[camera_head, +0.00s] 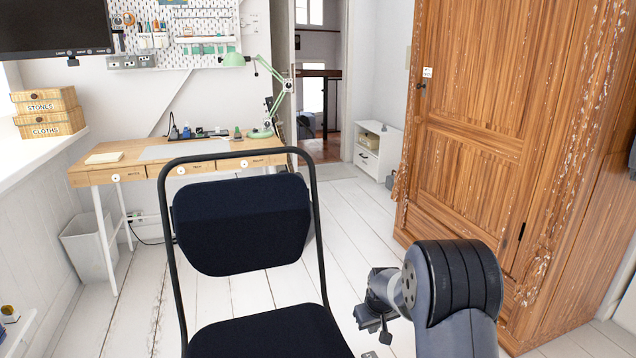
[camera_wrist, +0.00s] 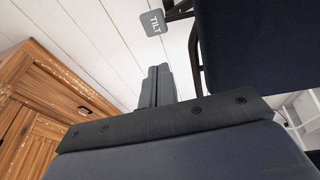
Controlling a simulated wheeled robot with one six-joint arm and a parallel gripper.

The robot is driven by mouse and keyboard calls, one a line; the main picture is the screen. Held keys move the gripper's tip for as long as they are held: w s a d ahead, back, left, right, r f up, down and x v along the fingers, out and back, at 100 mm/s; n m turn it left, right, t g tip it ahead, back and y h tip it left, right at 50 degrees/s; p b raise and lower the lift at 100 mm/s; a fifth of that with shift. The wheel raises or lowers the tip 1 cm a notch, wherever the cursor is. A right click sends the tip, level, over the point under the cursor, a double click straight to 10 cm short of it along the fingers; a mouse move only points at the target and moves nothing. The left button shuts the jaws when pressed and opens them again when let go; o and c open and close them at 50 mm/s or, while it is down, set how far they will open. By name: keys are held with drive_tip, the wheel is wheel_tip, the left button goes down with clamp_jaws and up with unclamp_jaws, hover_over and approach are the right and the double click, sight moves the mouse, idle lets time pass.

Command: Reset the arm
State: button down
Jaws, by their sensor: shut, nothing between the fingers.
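My gripper (camera_head: 376,325) shows at the lower right in the head view, on my bent arm. It is to the right of the black chair (camera_head: 242,226), above the white plank floor. In the wrist view my gripper's fingers (camera_wrist: 155,88) are together and hold nothing. The chair's dark pad (camera_wrist: 255,45) fills the upper right of the wrist view, with its black frame beside the fingers.
A wooden wardrobe (camera_head: 470,140) stands on the right, also in the wrist view (camera_wrist: 45,95). A desk (camera_head: 140,172) with a green lamp (camera_head: 235,60) stands behind the chair. A bin (camera_head: 88,248) is at the left. Floor between chair and wardrobe is clear toward the doorway.

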drive_tip(key=s+p+v, duration=0.1)
drive_tip(key=v, duration=0.5)
drive_tip(key=shift+s, duration=0.2)
drive_tip(key=shift+a+r, duration=0.1)
